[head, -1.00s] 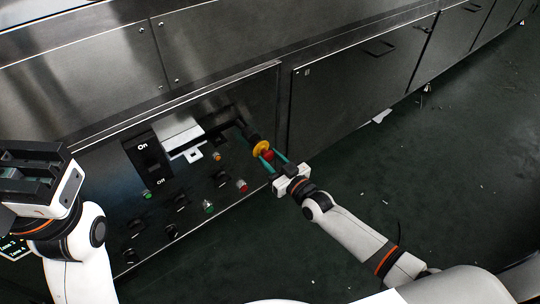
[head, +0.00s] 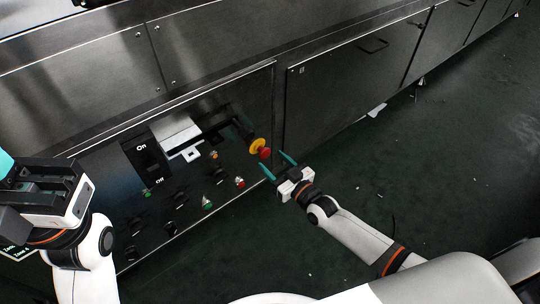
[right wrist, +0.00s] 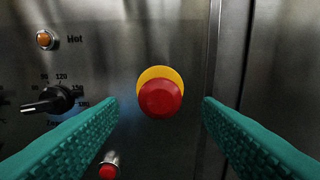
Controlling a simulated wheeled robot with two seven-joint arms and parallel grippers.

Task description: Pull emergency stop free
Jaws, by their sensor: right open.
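The emergency stop is a red mushroom button (head: 264,154) on a yellow collar (head: 257,146), at the right side of the dryer's control panel. In the right wrist view the red button (right wrist: 160,98) stands in front of the yellow collar (right wrist: 160,74), midway between the fingers. My right gripper (head: 277,164) is open with teal fingers, a little in front of the button and apart from it. My left gripper (head: 45,180) is at the left of the head view, away from the panel; its finger opening is not clear.
The panel holds a large On/Off switch (head: 149,164), a green button (head: 207,203), a small red button (head: 240,182) and several knobs. An orange lamp (right wrist: 44,39) is marked Hot. Closed steel doors (head: 350,75) lie to the right. The dark floor (head: 420,180) is mostly clear.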

